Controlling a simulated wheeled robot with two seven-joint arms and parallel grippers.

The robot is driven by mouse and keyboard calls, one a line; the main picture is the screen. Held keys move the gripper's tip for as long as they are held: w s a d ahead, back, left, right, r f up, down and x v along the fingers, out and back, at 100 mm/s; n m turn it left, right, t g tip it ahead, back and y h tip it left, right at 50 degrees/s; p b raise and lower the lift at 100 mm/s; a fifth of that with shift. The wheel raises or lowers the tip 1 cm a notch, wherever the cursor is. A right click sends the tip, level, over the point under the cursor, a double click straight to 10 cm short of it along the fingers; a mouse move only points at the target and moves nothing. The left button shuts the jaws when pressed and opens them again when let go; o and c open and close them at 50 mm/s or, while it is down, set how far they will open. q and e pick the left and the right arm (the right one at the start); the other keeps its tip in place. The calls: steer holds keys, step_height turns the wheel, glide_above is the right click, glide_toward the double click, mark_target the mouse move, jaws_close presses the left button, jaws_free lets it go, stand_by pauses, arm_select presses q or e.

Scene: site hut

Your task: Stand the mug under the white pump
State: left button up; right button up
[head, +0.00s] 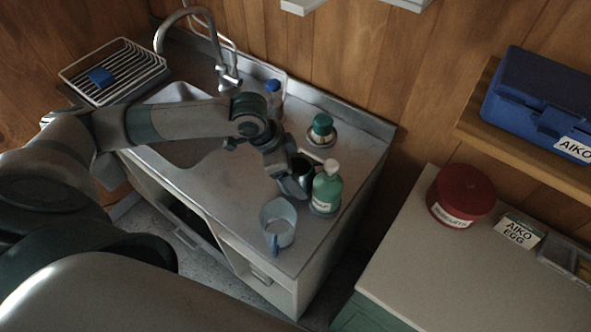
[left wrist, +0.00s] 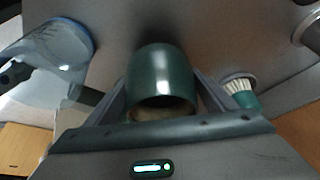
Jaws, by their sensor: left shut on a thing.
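A dark green mug (head: 299,178) is between the fingers of my left gripper (head: 290,172), which is shut on it. In the left wrist view the mug (left wrist: 161,82) fills the middle, with its open rim towards the gripper body. The mug is close to the left of a green bottle (head: 327,190) with a white pump (head: 332,166). The pump's spout points left, towards the mug. I cannot tell whether the mug's base touches the counter, or whether its mouth is right under the spout. The bottle is not visible in the left wrist view. My right gripper is not in view.
A clear jug (head: 278,222) with a blue handle stands at the counter's front edge, near the mug. A green-topped brush (head: 322,129) stands behind. A blue-capped bottle (head: 273,88), a tap (head: 228,78) and a dish rack (head: 125,65) are farther back. Bare counter (head: 225,190) lies left.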

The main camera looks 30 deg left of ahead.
arm_select(q)
steer(key=shift+f, duration=0.6)
steer(key=o, duration=1.3)
steer(key=shift+c, duration=0.2)
steer(key=shift+r, duration=0.5)
steer(key=b+v, duration=0.2)
steer(key=v, duration=0.8)
steer(key=shift+r, duration=0.3)
steer(key=shift+v, duration=0.8)
